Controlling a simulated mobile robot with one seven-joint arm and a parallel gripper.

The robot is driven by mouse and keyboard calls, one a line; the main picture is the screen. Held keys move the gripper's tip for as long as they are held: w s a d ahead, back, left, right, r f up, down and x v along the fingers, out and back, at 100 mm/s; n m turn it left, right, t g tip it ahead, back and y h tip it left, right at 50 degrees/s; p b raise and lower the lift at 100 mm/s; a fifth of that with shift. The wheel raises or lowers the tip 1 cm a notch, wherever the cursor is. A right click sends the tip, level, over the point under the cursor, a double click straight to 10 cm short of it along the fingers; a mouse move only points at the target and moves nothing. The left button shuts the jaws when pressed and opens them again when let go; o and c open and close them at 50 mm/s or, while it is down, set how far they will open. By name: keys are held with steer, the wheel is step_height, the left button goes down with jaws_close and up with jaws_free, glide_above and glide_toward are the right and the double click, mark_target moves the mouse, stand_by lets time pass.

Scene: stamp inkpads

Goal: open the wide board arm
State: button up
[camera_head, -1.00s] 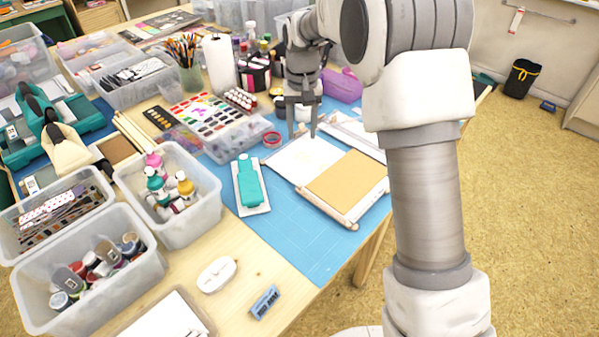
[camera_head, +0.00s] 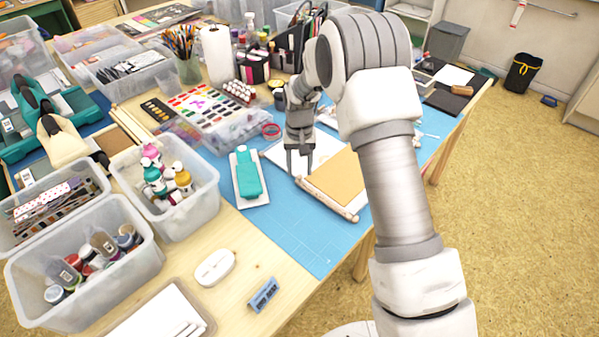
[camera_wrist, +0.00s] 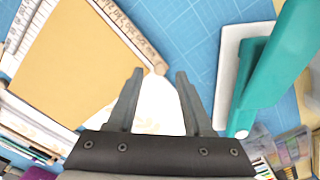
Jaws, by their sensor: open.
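A wide board (camera_head: 337,181) with a tan surface lies on the blue mat, and it also shows in the wrist view (camera_wrist: 72,55). A pale wooden arm with ruler marks (camera_head: 328,199) runs along its front edge, lying down flat. In the wrist view the arm (camera_wrist: 125,32) ends in a rounded tip close to my fingertips. My gripper (camera_head: 300,168) is open and empty, pointing down near the board's left corner. In the wrist view the rounded tip shows between my two fingertips (camera_wrist: 160,74). I cannot tell the height gap or any contact.
A teal tool on a white base (camera_head: 249,178) lies left of my gripper. White paper (camera_head: 278,153) lies beside the board. A paint set (camera_head: 205,100) and clear bins (camera_head: 85,268) stand to the left. The front of the blue mat (camera_head: 300,240) is clear.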

steer(key=shift+f, duration=0.85)
steer(key=shift+c, duration=0.3)
jaws_close()
stand_by(0.6)
